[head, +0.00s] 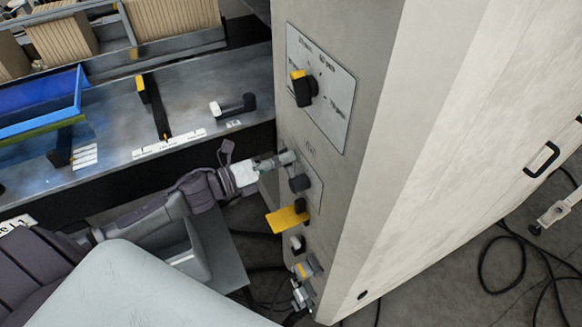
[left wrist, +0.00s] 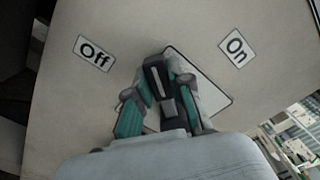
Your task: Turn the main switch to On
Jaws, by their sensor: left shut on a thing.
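The main switch is a dark knob with a pale line, seen in the left wrist view (left wrist: 157,78) between an "Off" label (left wrist: 95,53) at left and an "On" label (left wrist: 236,47) at right. Its pale line points roughly up, slightly left, between the labels. My left gripper (left wrist: 160,104) is shut on the knob, with one teal-and-grey finger on either side. In the head view my left gripper (head: 278,161) reaches the lower plate on the cabinet's narrow face; its fingers partly hide the switch there.
The pale cabinet (head: 420,170) fills the right. A yellow-and-black rotary knob (head: 304,90) sits above on a labelled plate. A yellow part (head: 287,219) and smaller controls project below. A bench with a blue tray (head: 40,105) stands at left. Cables lie on the floor.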

